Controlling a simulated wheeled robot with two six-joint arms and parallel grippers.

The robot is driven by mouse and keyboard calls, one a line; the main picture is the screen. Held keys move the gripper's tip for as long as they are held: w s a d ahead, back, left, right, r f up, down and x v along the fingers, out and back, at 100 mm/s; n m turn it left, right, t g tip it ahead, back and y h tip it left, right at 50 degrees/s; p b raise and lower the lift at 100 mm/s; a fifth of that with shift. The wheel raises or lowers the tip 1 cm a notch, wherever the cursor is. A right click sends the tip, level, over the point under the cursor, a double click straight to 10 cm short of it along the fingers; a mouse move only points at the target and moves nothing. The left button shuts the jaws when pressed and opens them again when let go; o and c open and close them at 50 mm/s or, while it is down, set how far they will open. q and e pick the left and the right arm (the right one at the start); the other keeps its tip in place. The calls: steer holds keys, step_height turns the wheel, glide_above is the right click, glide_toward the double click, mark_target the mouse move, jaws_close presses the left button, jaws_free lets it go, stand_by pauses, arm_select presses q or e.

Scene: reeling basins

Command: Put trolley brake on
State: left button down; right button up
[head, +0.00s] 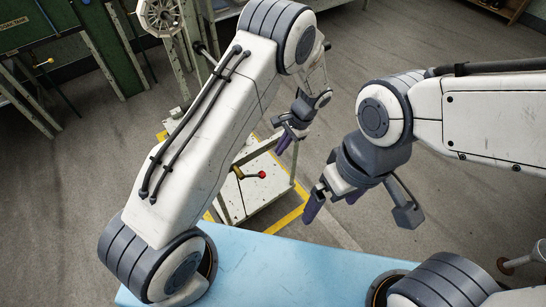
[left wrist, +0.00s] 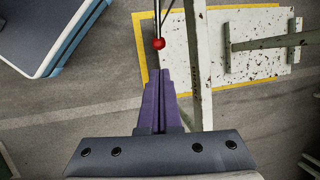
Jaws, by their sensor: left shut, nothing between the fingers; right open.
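The trolley (head: 292,172) is a worn off-white metal frame with a low speckled deck, partly hidden behind my left arm. Its brake lever, a thin dark rod with a red knob (head: 262,174), sticks out low at the frame. In the left wrist view the red knob (left wrist: 158,43) shows just beyond my fingertips, close to a trolley post (left wrist: 197,60); I cannot tell whether they touch. My left gripper (head: 282,146) is shut and empty, its purple fingers (left wrist: 157,78) pressed together. My right gripper (head: 332,203) is open and empty, right of the trolley.
Yellow floor lines (head: 285,222) frame the trolley's spot. A green-panelled bench (head: 45,40) stands at the left, and a pale wheel (head: 160,15) on a stand is behind. A wooden shelf (head: 500,8) is at the far right. Grey floor (head: 410,40) is clear beyond my right arm.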

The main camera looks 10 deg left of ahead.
arm_select(q)
steer(key=shift+v, duration=1.75)
steer(key=s+d+r+t+h, duration=0.1)
steer(key=s+d+r, duration=0.1)
steer(key=s+r, duration=0.4)
steer(key=s+d+r+h, duration=0.1)
steer(key=s+d+r, duration=0.25)
steer(key=r, duration=0.45)
steer(key=s+a+r+n+h, duration=0.1)
steer(key=s+r+h, duration=0.15)
steer(key=s, duration=0.65)
steer(key=s+a+r+h, duration=0.15)
steer(key=s+r, duration=0.25)
steer(key=s, duration=0.5)
step_height(320, 180, up, 14)
steer(key=y+p, duration=0.1)
steer(key=p, duration=1.3)
steer(key=shift+t, duration=0.3)
steer(key=shift+a+f, duration=0.15)
